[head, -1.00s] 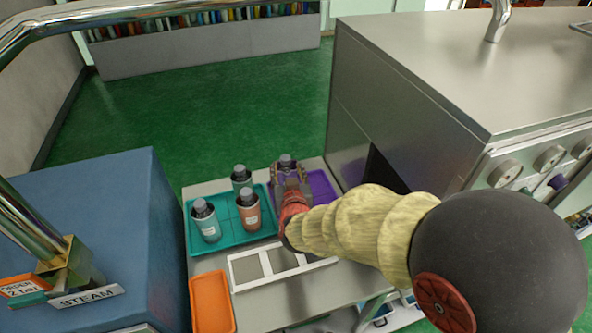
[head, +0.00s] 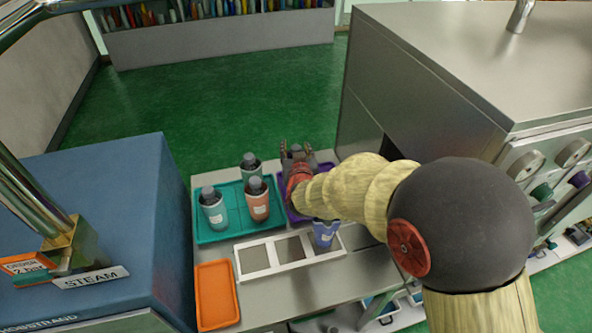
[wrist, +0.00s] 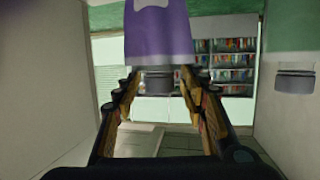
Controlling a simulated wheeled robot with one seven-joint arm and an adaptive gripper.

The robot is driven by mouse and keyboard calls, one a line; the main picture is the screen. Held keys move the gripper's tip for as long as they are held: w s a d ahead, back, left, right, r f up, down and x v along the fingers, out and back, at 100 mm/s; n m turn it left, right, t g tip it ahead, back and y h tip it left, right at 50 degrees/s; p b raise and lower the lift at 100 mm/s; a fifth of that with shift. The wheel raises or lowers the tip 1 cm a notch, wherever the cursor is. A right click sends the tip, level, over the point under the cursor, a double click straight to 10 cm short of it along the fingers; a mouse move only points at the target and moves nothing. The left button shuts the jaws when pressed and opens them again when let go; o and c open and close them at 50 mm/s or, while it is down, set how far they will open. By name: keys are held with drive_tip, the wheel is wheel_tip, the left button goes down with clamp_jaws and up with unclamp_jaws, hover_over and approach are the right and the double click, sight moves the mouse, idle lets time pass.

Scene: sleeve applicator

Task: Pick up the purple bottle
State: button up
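The purple bottle shows upside down at the top centre of the wrist view, with a purple body (wrist: 160,30) and a dark grey cap (wrist: 158,81). My gripper (wrist: 160,88) has its two fingers on either side of the cap, with narrow gaps visible, so it looks open. In the head view, my gripper (head: 297,152) is over the purple tray (head: 291,213) at the back of the table. My arm and fingers hide most of the bottle there.
A teal tray (head: 232,234) left of my gripper holds two teal bottles and an orange bottle (head: 258,203). A white frame (head: 243,263) in front has a purple sleeve (head: 324,233) in its right cell. An orange tray (head: 216,294) lies front left. A steel machine (head: 470,70) stands right.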

drive_tip(key=c, duration=1)
clamp_jaws()
